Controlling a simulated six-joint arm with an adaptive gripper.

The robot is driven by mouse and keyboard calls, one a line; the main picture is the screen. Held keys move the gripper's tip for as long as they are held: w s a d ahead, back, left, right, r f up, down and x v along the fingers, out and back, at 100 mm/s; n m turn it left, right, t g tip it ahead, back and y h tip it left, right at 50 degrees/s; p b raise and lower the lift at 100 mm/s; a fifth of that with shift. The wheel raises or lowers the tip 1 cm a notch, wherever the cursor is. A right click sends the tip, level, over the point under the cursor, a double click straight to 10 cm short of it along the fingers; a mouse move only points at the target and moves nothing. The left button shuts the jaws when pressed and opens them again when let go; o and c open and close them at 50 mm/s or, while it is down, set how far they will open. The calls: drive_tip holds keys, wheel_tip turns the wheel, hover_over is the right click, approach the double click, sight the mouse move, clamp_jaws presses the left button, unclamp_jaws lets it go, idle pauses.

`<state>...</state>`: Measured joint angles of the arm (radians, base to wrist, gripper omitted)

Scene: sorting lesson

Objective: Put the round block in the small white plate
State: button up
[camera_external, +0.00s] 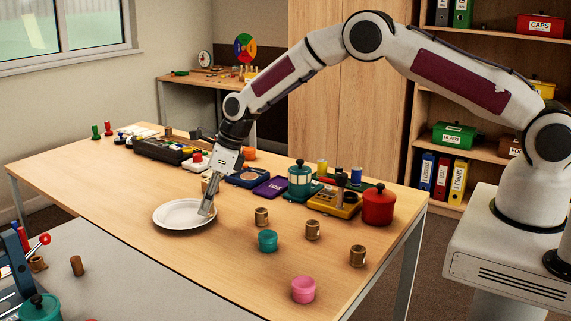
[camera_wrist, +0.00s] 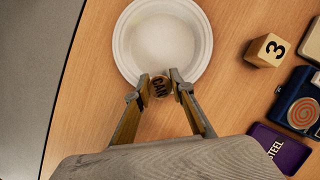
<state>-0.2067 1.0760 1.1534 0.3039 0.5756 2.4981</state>
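The small white plate (camera_external: 172,214) lies on the wooden table, and it fills the top middle of the wrist view (camera_wrist: 162,38). My gripper (camera_external: 207,209) points down at the plate's right edge. In the wrist view my gripper (camera_wrist: 160,86) has a fingertip on each side of a round brown block (camera_wrist: 160,87) with dark lettering on its top. The fingers appear to touch it on both sides. The block shows over the plate's near rim. Its height above the plate is unclear. The plate's middle is empty.
A wooden cube marked 3 (camera_wrist: 267,50) stands beside the plate. A purple tray (camera_external: 271,187) and other items line the back. The table left of the plate is clear.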

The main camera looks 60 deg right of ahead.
drive_tip(key=o, duration=0.4)
drive_tip(key=shift+r, duration=0.1)
drive_tip(key=shift+r, duration=0.4)
drive_tip(key=v, duration=1.2)
idle(0.6)
